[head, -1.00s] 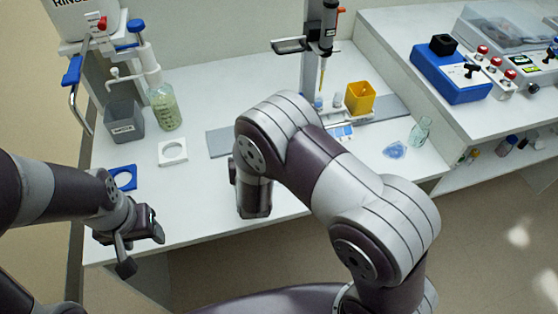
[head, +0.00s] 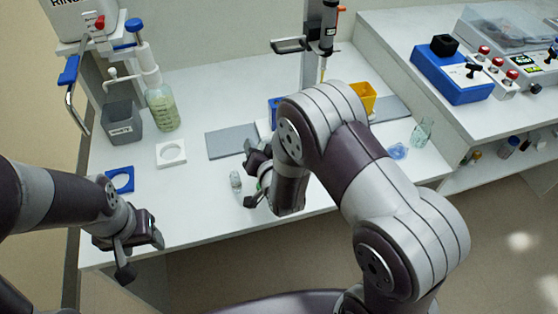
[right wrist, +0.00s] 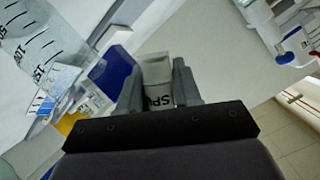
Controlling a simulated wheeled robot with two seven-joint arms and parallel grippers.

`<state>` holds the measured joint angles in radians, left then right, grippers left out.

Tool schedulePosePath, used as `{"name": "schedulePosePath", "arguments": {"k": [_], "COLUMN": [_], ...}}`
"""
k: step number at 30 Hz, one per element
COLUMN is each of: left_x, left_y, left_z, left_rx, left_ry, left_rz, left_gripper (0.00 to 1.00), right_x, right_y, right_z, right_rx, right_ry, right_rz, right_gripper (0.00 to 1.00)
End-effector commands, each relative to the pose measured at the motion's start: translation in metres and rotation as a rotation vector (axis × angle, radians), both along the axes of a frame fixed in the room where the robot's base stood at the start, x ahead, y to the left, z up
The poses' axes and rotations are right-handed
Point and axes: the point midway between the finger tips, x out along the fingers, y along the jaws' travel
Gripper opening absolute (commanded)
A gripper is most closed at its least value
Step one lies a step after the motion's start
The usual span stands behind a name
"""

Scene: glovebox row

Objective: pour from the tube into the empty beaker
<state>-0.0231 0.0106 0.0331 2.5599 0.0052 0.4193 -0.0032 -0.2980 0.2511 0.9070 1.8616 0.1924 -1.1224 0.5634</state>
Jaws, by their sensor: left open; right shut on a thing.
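My right gripper (head: 252,180) is shut on a small clear tube (head: 235,181), held above the front part of the bench. In the right wrist view the tube (right wrist: 157,85) sits between the fingers, with dark letters upside down on it. A large clear vessel (right wrist: 40,60) with dark marks shows at the left of that view. My left gripper (head: 138,250) is open and empty by the bench's front left edge.
A grey bin (head: 122,124) and a dispenser bottle (head: 162,108) stand at the back left. A white holder (head: 171,153) and blue holder (head: 121,180) lie in front. A yellow container (head: 361,97) and glass flask (head: 421,132) are right.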

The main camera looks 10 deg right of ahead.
Motion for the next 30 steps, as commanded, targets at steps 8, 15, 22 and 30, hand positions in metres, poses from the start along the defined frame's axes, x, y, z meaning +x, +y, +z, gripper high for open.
{"name": "schedulePosePath", "arguments": {"k": [8,15,22,30], "left_x": [0.0,0.0,0.0,0.0], "left_y": [0.0,0.0,0.0,0.0], "left_z": [-0.01,-0.011,-0.013,-0.015], "left_rx": [0.0,0.0,0.0,0.0], "left_ry": [0.0,0.001,0.0,0.0], "left_rz": [0.0,0.0,0.0,0.0], "left_gripper": [0.58,0.58,0.58,0.58], "right_x": [-0.001,-0.001,-0.001,-0.001], "right_y": [-0.007,-0.007,-0.007,-0.007], "right_z": [-0.002,-0.001,-0.002,-0.003], "right_rx": [0.136,0.181,0.194,0.21], "right_ry": [-0.016,-0.018,-0.02,-0.021], "right_rz": [0.0,0.001,0.0,0.0], "right_gripper": [0.04,0.04,0.04,0.04]}}
